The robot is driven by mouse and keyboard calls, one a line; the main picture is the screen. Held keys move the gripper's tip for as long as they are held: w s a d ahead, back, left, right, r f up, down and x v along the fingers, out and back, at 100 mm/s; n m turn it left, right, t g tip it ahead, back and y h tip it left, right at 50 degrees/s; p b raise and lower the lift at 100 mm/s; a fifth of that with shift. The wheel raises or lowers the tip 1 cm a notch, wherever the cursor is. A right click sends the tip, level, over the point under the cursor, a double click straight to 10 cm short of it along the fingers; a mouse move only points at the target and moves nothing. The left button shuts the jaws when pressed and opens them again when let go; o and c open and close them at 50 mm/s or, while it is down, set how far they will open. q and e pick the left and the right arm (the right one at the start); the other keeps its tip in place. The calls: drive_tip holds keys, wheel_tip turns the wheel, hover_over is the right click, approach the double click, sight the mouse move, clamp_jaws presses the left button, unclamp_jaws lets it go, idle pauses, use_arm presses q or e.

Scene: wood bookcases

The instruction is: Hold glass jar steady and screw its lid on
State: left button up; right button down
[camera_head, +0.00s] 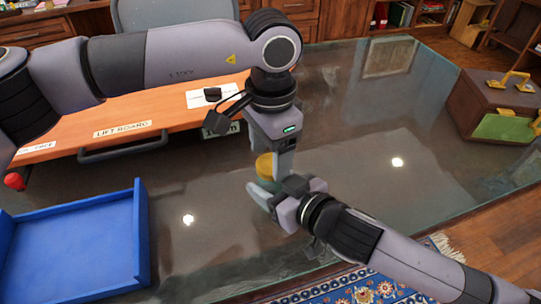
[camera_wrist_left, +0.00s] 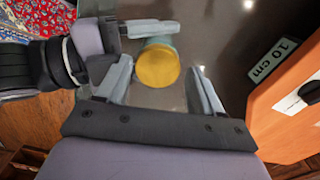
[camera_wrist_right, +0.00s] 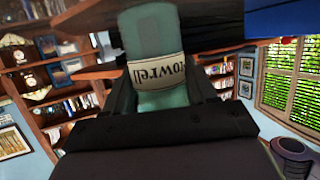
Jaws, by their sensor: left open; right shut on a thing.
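The glass jar (camera_wrist_right: 155,80) is pale teal with a white label ending in "owrell". My right gripper (camera_head: 266,190) is shut on it from the side; its fingers flank the jar in the right wrist view (camera_wrist_right: 162,92). The yellow lid (camera_head: 264,166) sits at the jar's top, and it shows as a round disc in the left wrist view (camera_wrist_left: 157,66). How tightly it is seated cannot be told. My left gripper (camera_head: 280,166) points down above the lid. Its fingers are open, one on each side of the lid with gaps, in the left wrist view (camera_wrist_left: 163,88).
A blue tray (camera_head: 140,235) stands at the left of the glass table (camera_head: 350,130). An orange lift board (camera_head: 150,118) with a dark handle lies behind it. A brown and green case (camera_head: 500,127) with yellow fittings stands at the right. The table's middle right is clear.

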use_arm(q)
drive_tip(key=r, duration=0.3)
drive_tip(key=shift+s+d, duration=0.25)
drive_tip(key=shift+d, duration=0.05)
use_arm(e)
drive_tip(key=shift+d+f+h, duration=0.1)
drive_tip(key=shift+f+h, duration=0.2)
drive_tip(key=shift+f, duration=0.1)
use_arm(q)
drive_tip(key=shift+w+a+f, duration=0.1)
drive_tip(key=shift+c, duration=0.5)
use_arm(e)
drive_tip(key=shift+s, duration=0.1)
